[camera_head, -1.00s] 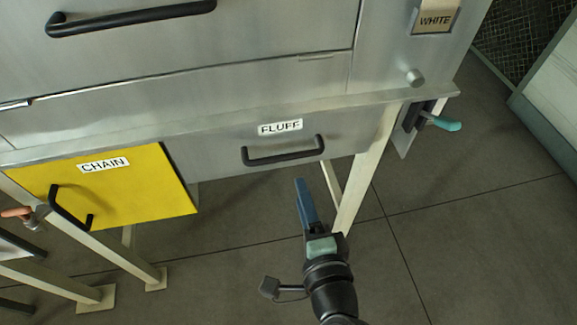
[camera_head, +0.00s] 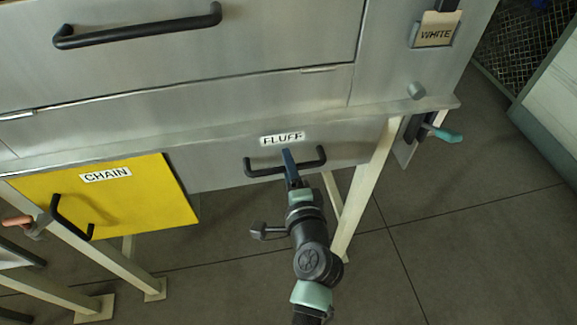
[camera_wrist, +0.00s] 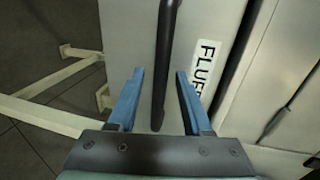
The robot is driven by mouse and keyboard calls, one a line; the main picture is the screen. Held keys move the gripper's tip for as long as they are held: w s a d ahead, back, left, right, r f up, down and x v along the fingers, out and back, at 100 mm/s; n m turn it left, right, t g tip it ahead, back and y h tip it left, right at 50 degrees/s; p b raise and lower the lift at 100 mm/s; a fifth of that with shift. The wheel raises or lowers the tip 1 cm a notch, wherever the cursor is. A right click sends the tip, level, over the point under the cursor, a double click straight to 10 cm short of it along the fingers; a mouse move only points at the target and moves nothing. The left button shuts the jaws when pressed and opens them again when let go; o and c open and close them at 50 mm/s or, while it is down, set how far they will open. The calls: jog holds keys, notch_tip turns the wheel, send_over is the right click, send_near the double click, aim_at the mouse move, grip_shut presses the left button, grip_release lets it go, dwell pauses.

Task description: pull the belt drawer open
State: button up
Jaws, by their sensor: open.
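No label reading BELT shows in either view. A grey drawer labelled FLUFF (camera_head: 220,172) has a black bar handle (camera_head: 262,172) and looks closed. My gripper (camera_head: 287,156) is at the right half of this handle, just below the label. In the wrist view my gripper (camera_wrist: 160,74) is open, with its two blue fingers on either side of the black handle (camera_wrist: 164,50). I see a gap between the handle and each finger. The FLUFF label (camera_wrist: 205,66) is just right of the right finger.
A yellow drawer front labelled CHAIN (camera_head: 130,205) with a black handle is at the left. Above is a large grey drawer (camera_head: 250,50) with a long black handle. A teal-handled lever (camera_head: 447,135) is at the right. Pale legs (camera_head: 362,200) stand below; the tiled floor (camera_head: 470,240) is open.

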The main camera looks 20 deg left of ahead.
jog(key=shift+c, duration=0.3)
grip_shut()
dwell(1.2)
